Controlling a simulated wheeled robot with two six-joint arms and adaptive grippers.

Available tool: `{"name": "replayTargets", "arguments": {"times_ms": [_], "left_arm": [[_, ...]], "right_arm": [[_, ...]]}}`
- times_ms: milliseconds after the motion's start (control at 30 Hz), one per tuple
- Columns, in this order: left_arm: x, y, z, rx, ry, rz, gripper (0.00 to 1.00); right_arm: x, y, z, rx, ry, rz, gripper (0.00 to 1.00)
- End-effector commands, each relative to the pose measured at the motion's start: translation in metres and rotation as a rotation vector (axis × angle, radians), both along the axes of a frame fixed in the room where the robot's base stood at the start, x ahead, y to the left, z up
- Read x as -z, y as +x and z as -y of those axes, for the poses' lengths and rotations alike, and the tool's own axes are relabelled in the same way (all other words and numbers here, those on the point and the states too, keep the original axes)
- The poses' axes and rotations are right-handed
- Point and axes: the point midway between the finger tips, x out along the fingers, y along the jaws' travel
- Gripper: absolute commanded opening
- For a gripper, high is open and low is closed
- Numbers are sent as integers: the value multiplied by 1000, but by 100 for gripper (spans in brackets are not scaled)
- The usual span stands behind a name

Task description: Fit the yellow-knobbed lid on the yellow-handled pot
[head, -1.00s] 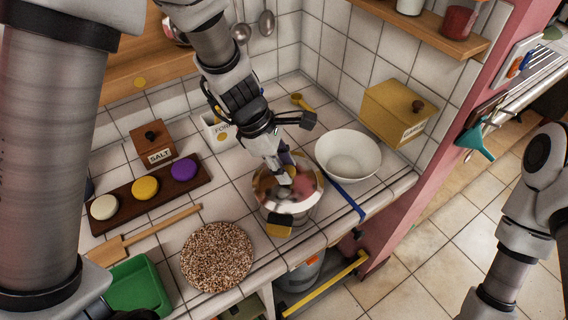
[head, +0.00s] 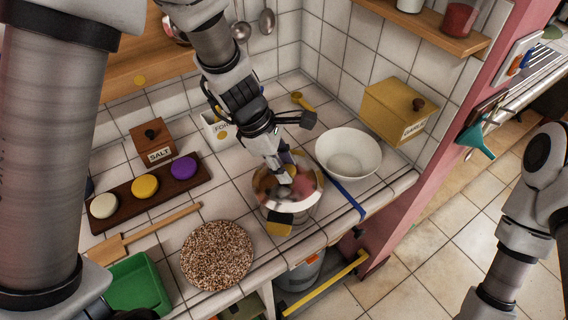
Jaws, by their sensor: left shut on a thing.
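My left gripper (head: 284,176) points down at the shiny round lid (head: 312,192) and is shut on its knob, which the fingers mostly hide. The lid is level or nearly so, over the mouth of the steel pot (head: 303,213) near the front edge of the counter. I cannot tell whether the lid rests on the rim or is slightly above it. The pot's yellow and black handle (head: 279,225) sticks out toward the front. My right arm shows at the right edge, but its gripper is out of view.
A white bowl (head: 348,156) stands just right of the pot, with a blue strip (head: 350,203) in front. A speckled round mat (head: 217,256) lies left of the pot. A wooden board (head: 117,213) with three coloured discs, a salt box (head: 153,143) and a garlic box (head: 398,112) stand around.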

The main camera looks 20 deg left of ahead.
Motion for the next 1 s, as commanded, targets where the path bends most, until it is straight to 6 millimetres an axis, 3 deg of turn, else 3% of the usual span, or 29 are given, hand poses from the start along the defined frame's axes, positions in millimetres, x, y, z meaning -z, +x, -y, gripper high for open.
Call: {"name": "replayTargets", "arguments": {"times_ms": [67,100,133,167,567,1000], "left_arm": [[3,-3,0,1,1,-8,0],[4,-3,0,1,2,-8,48],[4,-3,0,1,1,-8,59],[4,-3,0,1,1,-8,63],[-7,-2,-3,0,-1,-3,63],[-97,-9,-41,1,-2,-2,63]], "right_arm": [[1,0,0,0,0,0,40],[1,0,0,0,0,0,40],[1,0,0,0,0,0,40],[1,0,0,0,0,0,40],[0,0,0,0,0,0,40],[1,0,0,0,0,0,40]]}}
